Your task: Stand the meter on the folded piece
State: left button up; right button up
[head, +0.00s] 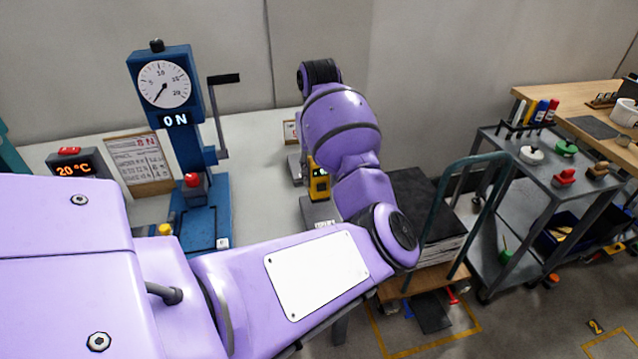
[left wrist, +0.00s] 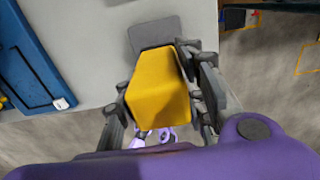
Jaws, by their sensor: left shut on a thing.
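The meter (head: 319,182) is a yellow and black handheld unit, seen upright beside my purple forearm in the head view. In the left wrist view the yellow meter (left wrist: 158,85) fills the space between the dark fingers of my left gripper (left wrist: 162,92), which is shut on it. A flat grey piece (left wrist: 152,33), which looks like the folded piece, lies on the table just beyond the meter. It also shows below the meter in the head view (head: 317,211). Whether the meter touches it is unclear. My arm hides most of the gripper in the head view. My right gripper is not in view.
A blue press (head: 206,215) with a dial stands left on the pale table (head: 262,155), near a temperature display (head: 78,165) and a notice board (head: 140,163). A cart with a black top (head: 408,195) and a grey trolley (head: 535,175) stand to the right.

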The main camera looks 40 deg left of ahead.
aim_at(319, 184)
pick_arm(q)
jog(key=shift+f, duration=1.45)
jog(key=shift+f, duration=0.1)
jog(key=shift+f, duration=0.15)
jog(key=o, duration=1.3)
jog(key=shift+o, duration=0.2)
notch_tip(319, 184, up, 12)
jog(key=shift+r, duration=0.2)
